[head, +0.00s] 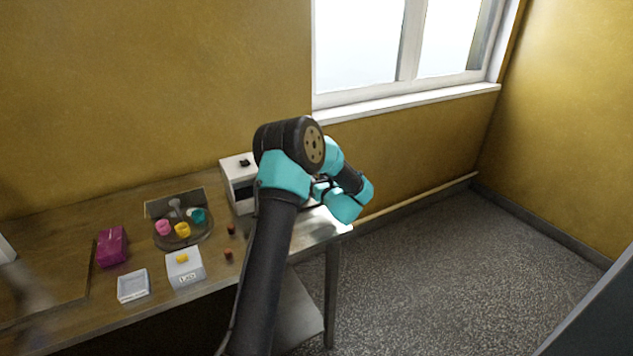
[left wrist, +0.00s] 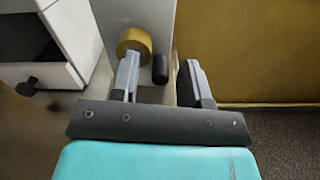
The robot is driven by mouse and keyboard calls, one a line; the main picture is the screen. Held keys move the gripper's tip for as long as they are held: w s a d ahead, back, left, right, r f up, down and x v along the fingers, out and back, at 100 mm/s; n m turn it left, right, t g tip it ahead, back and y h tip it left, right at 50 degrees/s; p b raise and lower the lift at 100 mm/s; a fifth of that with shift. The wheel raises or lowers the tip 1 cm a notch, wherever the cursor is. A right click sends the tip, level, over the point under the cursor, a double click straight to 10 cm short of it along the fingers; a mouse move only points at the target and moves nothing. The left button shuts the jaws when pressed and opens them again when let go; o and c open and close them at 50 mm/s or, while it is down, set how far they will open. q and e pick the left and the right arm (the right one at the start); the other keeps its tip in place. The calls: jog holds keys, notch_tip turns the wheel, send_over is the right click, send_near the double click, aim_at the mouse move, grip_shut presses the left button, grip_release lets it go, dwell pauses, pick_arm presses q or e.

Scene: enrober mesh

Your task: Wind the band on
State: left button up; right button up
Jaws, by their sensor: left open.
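My left gripper (left wrist: 160,72) is open in the left wrist view, its two fingers spread and nothing clearly held. A round gold knob (left wrist: 134,40) sits on a pale grey upright housing (left wrist: 120,12), just beyond the left fingertip. I cannot tell if they touch. A dark rounded peg (left wrist: 160,70) shows between the fingers. In the head view my left arm covers most of the gripper and the housing. No band can be made out clearly. My right gripper is in neither view.
A white box (head: 231,172) with a dark opening stands beside my arm. Left of it are a round tray (head: 188,242) with coloured cups, a magenta packet (head: 112,246), a white scale-like box (head: 185,268), a shallow pale dish (head: 133,286) and small dark red pieces (head: 228,253).

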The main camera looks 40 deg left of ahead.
pick_arm(q)
jog(key=shift+c, duration=0.2)
grip_shut()
jog(key=shift+f+m, duration=0.15)
jog(key=shift+m, duration=0.25)
jog(key=m, duration=0.2)
jog(key=f+m, duration=0.1)
jog(key=m, duration=0.1)
jog(key=shift+s, duration=0.15)
jog(key=m, duration=0.4)
jog(key=f+m, duration=0.1)
jog(key=shift+s+a+m, duration=0.15)
jog(key=shift+s+m, duration=0.25)
jog(key=m, duration=0.2)
jog(key=s+m, duration=0.1)
jog(key=m, duration=0.3)
jog(key=shift+s+a+f, duration=0.2)
jog(key=shift+f, duration=0.05)
jog(key=m, duration=0.3)
jog(key=shift+s+a+m, duration=0.1)
jog(key=shift+s+m, duration=0.3)
jog(key=shift+s+a+r+m, duration=0.1)
jog(key=shift+s+m, duration=0.1)
jog(key=shift+m, duration=0.6)
jog(key=shift+s+r+m, duration=0.1)
jog(key=shift+s+m, duration=0.05)
jog(key=shift+m, duration=0.65)
